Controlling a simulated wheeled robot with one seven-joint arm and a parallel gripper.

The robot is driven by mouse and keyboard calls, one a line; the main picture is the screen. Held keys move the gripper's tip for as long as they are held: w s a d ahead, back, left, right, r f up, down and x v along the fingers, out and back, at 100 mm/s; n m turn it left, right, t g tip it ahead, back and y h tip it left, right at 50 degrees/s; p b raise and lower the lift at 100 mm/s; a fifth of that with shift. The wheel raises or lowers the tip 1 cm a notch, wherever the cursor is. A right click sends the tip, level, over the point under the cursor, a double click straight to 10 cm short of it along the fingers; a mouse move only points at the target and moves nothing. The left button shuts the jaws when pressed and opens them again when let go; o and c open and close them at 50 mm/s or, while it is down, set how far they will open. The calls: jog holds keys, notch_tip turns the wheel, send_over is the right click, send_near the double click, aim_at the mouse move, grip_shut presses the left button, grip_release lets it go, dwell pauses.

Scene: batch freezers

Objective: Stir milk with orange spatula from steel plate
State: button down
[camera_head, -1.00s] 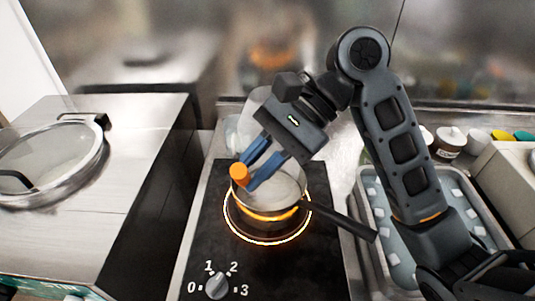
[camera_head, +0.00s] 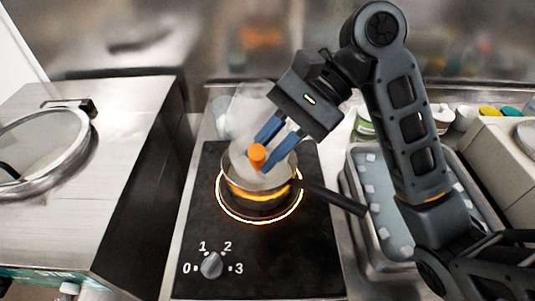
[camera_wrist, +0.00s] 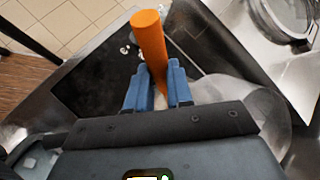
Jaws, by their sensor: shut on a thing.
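My gripper (camera_head: 270,149) is shut on the orange spatula (camera_head: 257,154) and holds it over the saucepan (camera_head: 232,187). The spatula's orange handle also shows between the blue fingers in the wrist view (camera_wrist: 150,45). Its lower end is hidden, so I cannot tell how deep it reaches. The saucepan sits on the glowing burner ring (camera_head: 222,207) with its dark handle (camera_head: 338,199) pointing right. Pale contents, seemingly the milk (camera_head: 240,172), show in the pan under steam. I cannot make out a steel plate.
A hob knob (camera_head: 211,265) marked 0 to 3 is at the front. A tray of water with ice cubes (camera_head: 362,245) stands right of the hob. A steel freezer with a round lid (camera_head: 40,150) stands left. Lidded jars (camera_head: 441,116) are behind my arm.

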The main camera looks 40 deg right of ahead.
jog(key=shift+w+d, duration=0.15)
jog(key=shift+w, duration=0.05)
dwell(0.3)
jog(key=s+a+r, duration=0.2)
jog(key=s+r, duration=0.2)
jog(key=r, duration=0.4)
jog(key=shift+a, duration=0.4)
dwell(0.3)
dwell(0.8)
jog(key=shift+r, duration=2.5)
